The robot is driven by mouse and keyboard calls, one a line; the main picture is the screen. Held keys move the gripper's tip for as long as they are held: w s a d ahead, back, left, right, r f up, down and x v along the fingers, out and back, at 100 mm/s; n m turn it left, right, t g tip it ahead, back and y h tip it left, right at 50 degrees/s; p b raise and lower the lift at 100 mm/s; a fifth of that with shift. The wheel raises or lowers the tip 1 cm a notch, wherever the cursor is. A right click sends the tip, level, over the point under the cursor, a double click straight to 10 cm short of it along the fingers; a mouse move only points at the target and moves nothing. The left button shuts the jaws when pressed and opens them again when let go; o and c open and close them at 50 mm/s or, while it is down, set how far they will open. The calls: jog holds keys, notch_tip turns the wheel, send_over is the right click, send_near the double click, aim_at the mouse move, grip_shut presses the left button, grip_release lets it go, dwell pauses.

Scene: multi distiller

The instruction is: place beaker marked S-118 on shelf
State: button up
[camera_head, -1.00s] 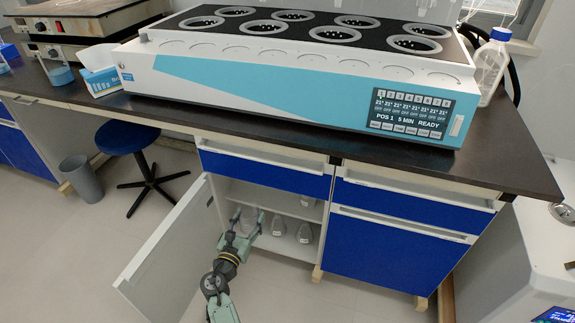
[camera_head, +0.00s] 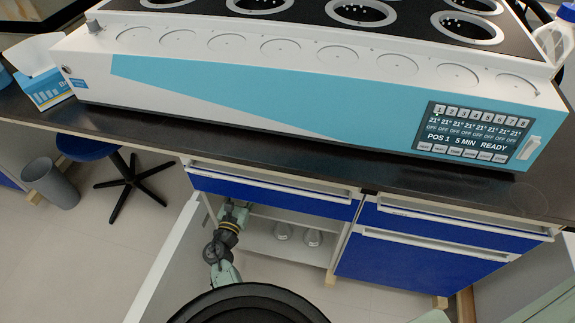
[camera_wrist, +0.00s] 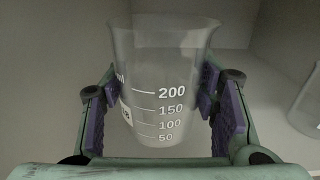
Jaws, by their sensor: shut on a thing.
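The clear beaker (camera_wrist: 165,70) with white volume marks up to 200 stands upright between the purple pads of my gripper (camera_wrist: 160,118) in the wrist view. A small label at its left side is mostly turned away, with only its end showing, so I cannot read the full mark. My gripper is shut on it. In the head view my gripper (camera_head: 238,208) is inside the open cabinet under the bench, partly hidden by the drawer above. The cabinet's shelf board (camera_head: 288,214) shows to its right. The beaker cannot be made out there.
Another glass vessel (camera_wrist: 308,100) shows at the wrist view's right edge. The open cabinet door (camera_head: 165,262) is left of my arm. A blue drawer (camera_head: 270,192) overhangs the opening.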

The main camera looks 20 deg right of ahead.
jog(key=d, duration=0.4)
jog(key=w+d, duration=0.1)
jog(key=d, duration=0.4)
jog(key=d+f, duration=0.1)
jog(key=d, duration=0.3)
jog(key=shift+w+d+f, duration=0.1)
jog(key=shift+w+d, duration=0.15)
jog(key=shift+d, duration=0.15)
jog(key=shift+d+f+b, duration=0.35)
jog(key=shift+d+f, duration=0.15)
jog(key=shift+d, duration=0.3)
notch_tip(320, 180, down, 3)
jog(key=shift+w+r+b, duration=0.1)
jog(key=shift+r+b, duration=0.1)
jog(key=shift+b, duration=0.1)
jog(key=shift+a, duration=0.1)
jog(key=shift+f+b, duration=0.25)
jog(key=shift+b, duration=0.05)
jog(key=o, duration=1.3)
